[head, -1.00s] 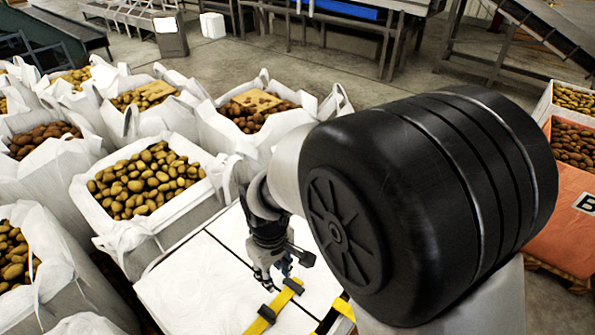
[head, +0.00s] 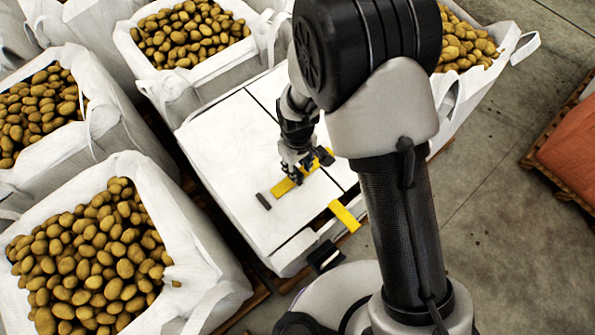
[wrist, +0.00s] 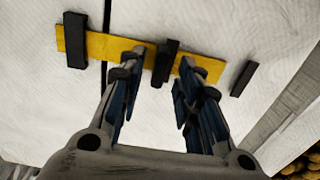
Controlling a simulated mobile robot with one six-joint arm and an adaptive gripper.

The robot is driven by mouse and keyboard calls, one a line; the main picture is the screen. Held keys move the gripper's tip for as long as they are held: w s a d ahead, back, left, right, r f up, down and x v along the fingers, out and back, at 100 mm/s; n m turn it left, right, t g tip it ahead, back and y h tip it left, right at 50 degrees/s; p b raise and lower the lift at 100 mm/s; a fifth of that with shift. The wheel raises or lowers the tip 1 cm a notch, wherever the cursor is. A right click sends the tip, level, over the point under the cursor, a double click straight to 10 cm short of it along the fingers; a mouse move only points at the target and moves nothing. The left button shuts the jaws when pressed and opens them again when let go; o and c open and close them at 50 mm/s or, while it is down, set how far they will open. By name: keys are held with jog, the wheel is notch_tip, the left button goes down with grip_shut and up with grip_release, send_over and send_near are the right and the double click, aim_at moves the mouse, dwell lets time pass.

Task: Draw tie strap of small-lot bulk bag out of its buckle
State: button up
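The yellow tie strap (head: 285,187) lies across the white bulk bag top (head: 228,135), and it crosses the wrist view (wrist: 105,46). A black bar (wrist: 75,40) sits across its left part there, and a black block (wrist: 166,62) stands on its middle. Another dark bar (wrist: 243,78) lies just beyond the strap's right end, apart from it; it also shows in the head view (head: 263,201). My gripper (wrist: 160,63) is low over the strap, its fingers apart on either side of the middle block, with small gaps visible. Whether the fingertips touch the strap is unclear.
A second yellow strap (head: 345,216) hangs over the bag's front edge, near a black piece (head: 325,257). Potato-filled white bags (head: 190,75) crowd the left and back.

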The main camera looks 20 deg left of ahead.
jog(key=shift+f, duration=1.45)
jog(key=shift+c, duration=0.2)
grip_shut()
